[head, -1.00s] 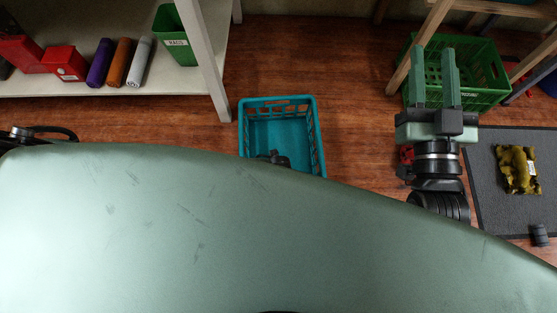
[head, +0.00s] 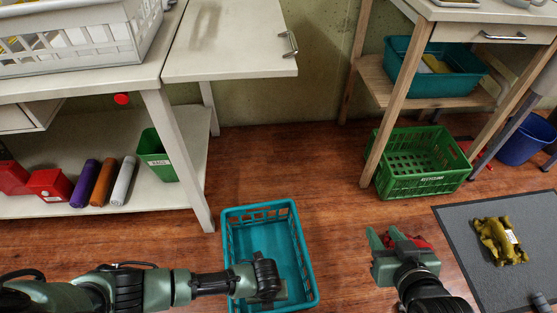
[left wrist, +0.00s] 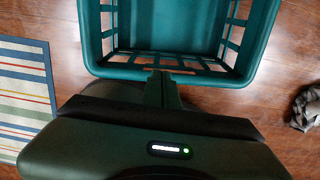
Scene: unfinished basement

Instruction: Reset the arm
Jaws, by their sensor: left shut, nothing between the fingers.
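My left arm reaches in from the left in the head view, and its gripper (head: 280,291) hangs over the teal crate (head: 228,222), pointing down and mostly hidden by the wrist. In the left wrist view the left fingers (left wrist: 162,76) are together and empty, in front of the rim of the teal crate (left wrist: 170,70). My right gripper (head: 382,238) is above the floor, right of the teal crate.
A green crate (head: 425,183) stands under a wooden table. A grey mat (head: 465,232) holds an olive toy (head: 498,240). A shelf unit (head: 178,150) with a green bin (head: 156,155) stands left. Floor between the crates is clear.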

